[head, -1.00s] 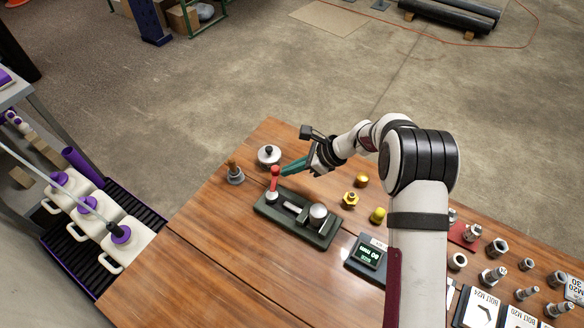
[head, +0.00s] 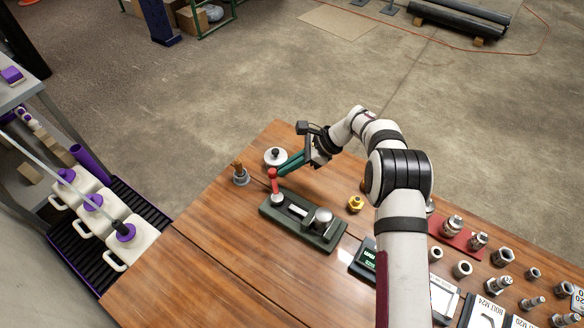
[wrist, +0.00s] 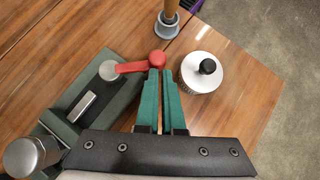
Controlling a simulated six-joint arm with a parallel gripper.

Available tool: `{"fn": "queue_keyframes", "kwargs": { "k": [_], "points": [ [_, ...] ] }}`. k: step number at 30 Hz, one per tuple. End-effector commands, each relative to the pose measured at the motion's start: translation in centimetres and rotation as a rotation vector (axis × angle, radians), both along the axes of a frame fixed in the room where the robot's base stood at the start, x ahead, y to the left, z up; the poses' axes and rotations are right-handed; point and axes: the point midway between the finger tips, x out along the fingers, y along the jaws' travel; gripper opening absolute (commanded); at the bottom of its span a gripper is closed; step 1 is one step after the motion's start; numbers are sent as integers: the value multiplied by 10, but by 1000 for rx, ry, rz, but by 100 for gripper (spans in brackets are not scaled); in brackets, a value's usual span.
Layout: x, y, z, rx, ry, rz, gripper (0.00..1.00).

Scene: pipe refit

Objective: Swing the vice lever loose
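The green vice (head: 302,228) sits on the wooden bench and also shows at left in the wrist view (wrist: 72,97). Its red lever (head: 273,182) turns on a grey pivot at the vice's far end. In the wrist view the lever (wrist: 134,67) points right, its round knob beyond the vice body. My gripper (head: 279,172) has teal fingers drawn close together, with a thin gap and nothing seen between them. In the wrist view the fingertips (wrist: 160,71) are right at the knob, on its near side, and seem to touch it. The exact contact is hidden.
A white round pot with a black knob (head: 275,157) stands close beside my fingers. A wooden-handled tool in a grey holder (head: 240,175) stands left of the lever. A brass fitting (head: 355,203) lies right of the vice. The bench front left is clear.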

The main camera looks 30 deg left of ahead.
Motion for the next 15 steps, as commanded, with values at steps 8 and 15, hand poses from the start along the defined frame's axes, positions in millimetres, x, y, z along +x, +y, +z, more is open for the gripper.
{"fn": "queue_keyframes", "kwargs": {
  "k": [8,15],
  "points": [
    [-10,19,1,7,8,1,0],
    [-14,26,2,7,12,-1,0]
  ]
}}
